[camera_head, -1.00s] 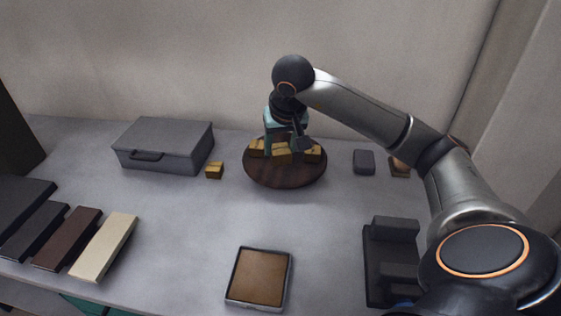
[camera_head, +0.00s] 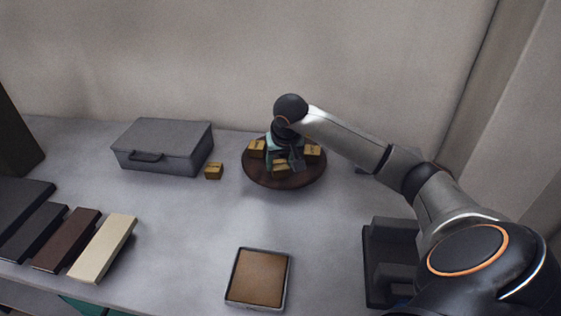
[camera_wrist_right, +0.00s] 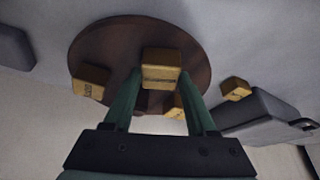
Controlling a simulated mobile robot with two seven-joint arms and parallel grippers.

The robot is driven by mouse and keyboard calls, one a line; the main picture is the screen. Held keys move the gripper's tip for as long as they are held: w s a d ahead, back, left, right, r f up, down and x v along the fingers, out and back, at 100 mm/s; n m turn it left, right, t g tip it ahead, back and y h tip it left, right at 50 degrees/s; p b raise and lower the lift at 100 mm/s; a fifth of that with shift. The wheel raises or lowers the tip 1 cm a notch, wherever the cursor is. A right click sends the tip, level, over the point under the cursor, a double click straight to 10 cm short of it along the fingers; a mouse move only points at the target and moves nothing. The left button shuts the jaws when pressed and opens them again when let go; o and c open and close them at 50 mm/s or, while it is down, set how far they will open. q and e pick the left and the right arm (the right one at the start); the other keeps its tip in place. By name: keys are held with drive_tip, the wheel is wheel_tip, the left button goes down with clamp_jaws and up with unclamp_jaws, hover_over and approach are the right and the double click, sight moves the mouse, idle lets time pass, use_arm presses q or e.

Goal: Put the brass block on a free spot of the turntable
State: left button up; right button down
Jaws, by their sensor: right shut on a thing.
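The brass block (camera_head: 281,168) is between the fingers of my right gripper (camera_head: 284,160), which is shut on it. In the right wrist view the block (camera_wrist_right: 161,68) sits between the two green fingertips (camera_wrist_right: 159,76). It is over the dark brown round turntable (camera_head: 262,179), at or just above its surface; I cannot tell if it touches. Two similar yellow blocks stand on the turntable, one at the left (camera_head: 257,148) and one at the right (camera_head: 313,152), with the gripper between them. My left gripper is not in view.
Another yellow block (camera_head: 214,171) lies on the table beside the grey case (camera_head: 165,146). A tray with a brown inside (camera_head: 258,278) is at the front, and a dark stand (camera_head: 390,255) is at the right. Several flat slabs (camera_head: 104,247) lie at the left. The middle table is clear.

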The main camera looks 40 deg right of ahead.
drive_tip(key=shift+c, duration=1)
unclamp_jaws()
drive_tip(key=shift+f, duration=0.15)
drive_tip(key=shift+r, duration=0.45)
drive_tip(key=v, duration=1.1)
drive_tip(key=shift+s+r+p, duration=0.2)
drive_tip(key=shift+s+p, duration=0.05)
drive_tip(key=shift+p, duration=0.1)
drive_tip(key=shift+a, duration=0.1)
